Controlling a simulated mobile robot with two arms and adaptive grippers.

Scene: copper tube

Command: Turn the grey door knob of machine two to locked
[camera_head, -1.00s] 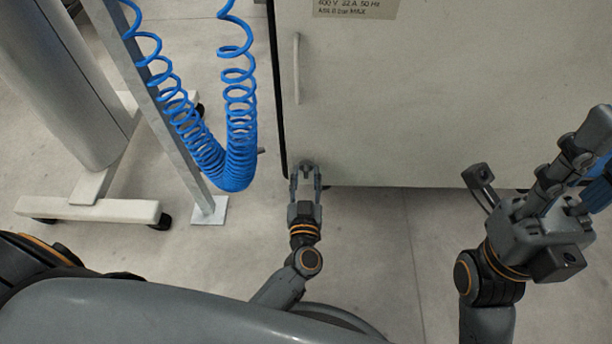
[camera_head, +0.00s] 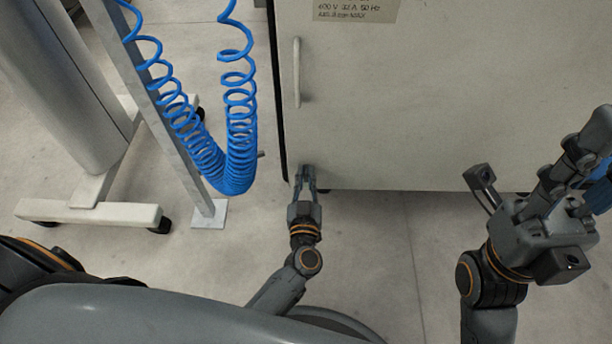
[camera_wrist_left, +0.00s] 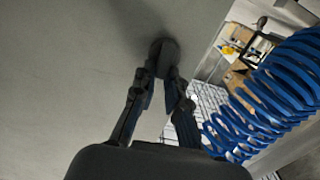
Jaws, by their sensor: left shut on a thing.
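The machine's pale door panel (camera_head: 430,90) fills the upper right of the head view. My left gripper (camera_head: 308,172) is at the panel's lower left corner. In the left wrist view its fingers (camera_wrist_left: 168,85) are closed in on the dark grey door knob (camera_wrist_left: 163,52), which sticks out from the panel near its edge. In the head view the fingers mostly hide the knob. Whether the knob stands at locked cannot be told. My right gripper (camera_head: 535,200) is at the lower right in the head view, away from the panel; how far its fingers are apart is unclear.
A blue coiled hose (camera_head: 240,130) hangs just left of the panel, beside a grey post (camera_head: 160,100). A pale handle (camera_head: 297,72) and a label (camera_head: 355,10) are on the panel. A white wheeled stand (camera_head: 90,212) is at the left. The floor below the panel is clear.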

